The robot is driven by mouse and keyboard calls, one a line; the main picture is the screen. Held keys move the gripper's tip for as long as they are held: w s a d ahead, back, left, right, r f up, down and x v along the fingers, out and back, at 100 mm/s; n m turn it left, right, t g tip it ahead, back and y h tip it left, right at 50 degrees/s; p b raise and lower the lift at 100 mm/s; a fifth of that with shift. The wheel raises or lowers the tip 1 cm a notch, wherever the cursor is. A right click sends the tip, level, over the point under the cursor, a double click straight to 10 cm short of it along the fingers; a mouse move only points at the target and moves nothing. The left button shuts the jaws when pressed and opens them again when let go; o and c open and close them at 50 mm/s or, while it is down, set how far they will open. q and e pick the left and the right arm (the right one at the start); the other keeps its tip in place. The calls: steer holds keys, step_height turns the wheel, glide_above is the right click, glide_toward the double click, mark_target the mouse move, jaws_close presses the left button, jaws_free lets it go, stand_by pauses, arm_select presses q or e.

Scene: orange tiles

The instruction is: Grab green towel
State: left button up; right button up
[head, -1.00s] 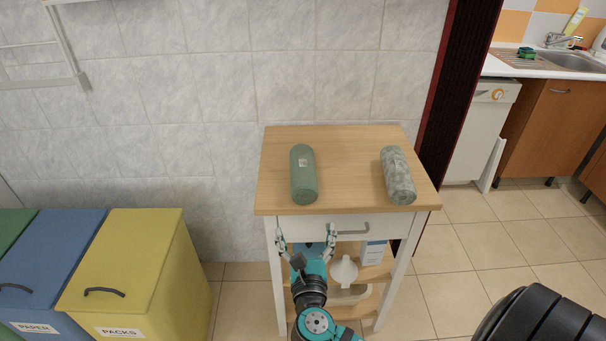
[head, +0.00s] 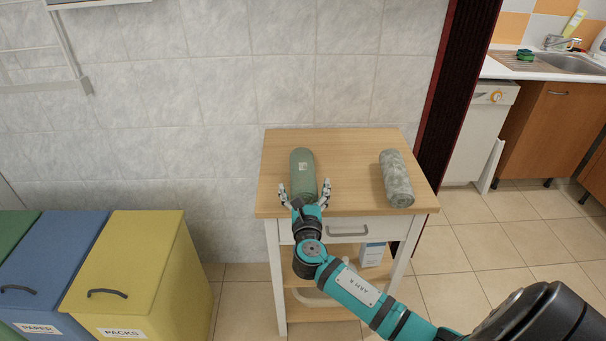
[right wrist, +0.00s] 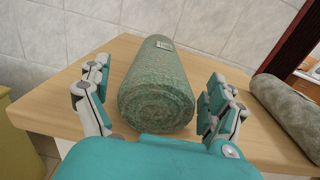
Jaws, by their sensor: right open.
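The green towel (head: 303,172) is a rolled cylinder with a small label, lying on the left part of the wooden table top. My right gripper (head: 306,193) is open at the near end of this roll, with one finger on each side. In the right wrist view the green towel (right wrist: 157,88) lies between the spread fingers (right wrist: 155,108), with gaps on both sides, and its round end faces the camera. My left gripper does not show.
A grey patterned roll (head: 396,178) lies on the right part of the wooden table (head: 348,160), apart from the green one. A drawer handle (head: 347,231) is below the front edge. Yellow (head: 130,255) and blue (head: 55,262) bins stand at the left. A tiled wall is behind.

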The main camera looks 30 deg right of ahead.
steer(key=x, duration=0.2)
steer(key=shift+w+d, duration=0.2)
steer(key=c, duration=1.4)
